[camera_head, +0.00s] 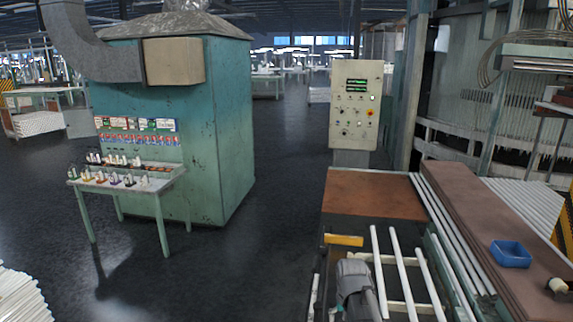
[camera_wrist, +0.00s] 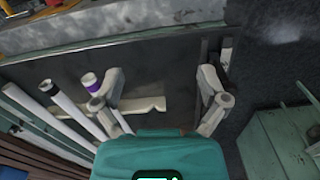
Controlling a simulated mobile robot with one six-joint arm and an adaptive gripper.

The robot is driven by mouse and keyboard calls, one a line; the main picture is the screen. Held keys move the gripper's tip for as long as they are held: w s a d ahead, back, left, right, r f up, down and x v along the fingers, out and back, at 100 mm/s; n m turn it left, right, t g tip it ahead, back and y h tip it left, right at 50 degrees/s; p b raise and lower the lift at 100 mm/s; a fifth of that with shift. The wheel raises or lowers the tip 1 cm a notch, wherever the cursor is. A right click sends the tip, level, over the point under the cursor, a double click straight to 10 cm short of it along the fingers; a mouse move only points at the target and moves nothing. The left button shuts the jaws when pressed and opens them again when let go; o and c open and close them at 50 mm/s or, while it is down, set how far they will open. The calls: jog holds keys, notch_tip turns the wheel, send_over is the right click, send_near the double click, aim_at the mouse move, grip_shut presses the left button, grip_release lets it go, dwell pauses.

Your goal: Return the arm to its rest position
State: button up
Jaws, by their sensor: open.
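My gripper (camera_wrist: 161,92) shows in the wrist view, its two pale fingers spread wide apart with nothing held between them. The teal body behind the fingers fills the bottom middle of that view. Pale tubes (camera_wrist: 68,104) lie slanting to the left of the fingers, and a purple-banded end (camera_wrist: 90,82) shows right beside the left finger; whether it touches the finger I cannot tell. White tubes (camera_head: 402,268) lie on the open frame at the bottom right.
A control panel (camera_head: 357,104) stands behind the brown-topped bench (camera_head: 370,194). A blue bin (camera_head: 510,254) sits on a long brown board (camera_head: 470,223). At left, a small table (camera_head: 128,181) with several small items stands before a large green cabinet (camera_head: 219,132). Dark floor between is clear.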

jog(key=s+f+n+b, duration=0.1)
jog(key=s+f+n, duration=0.1)
jog(key=s, duration=0.6)
jog(key=shift+n, duration=0.7)
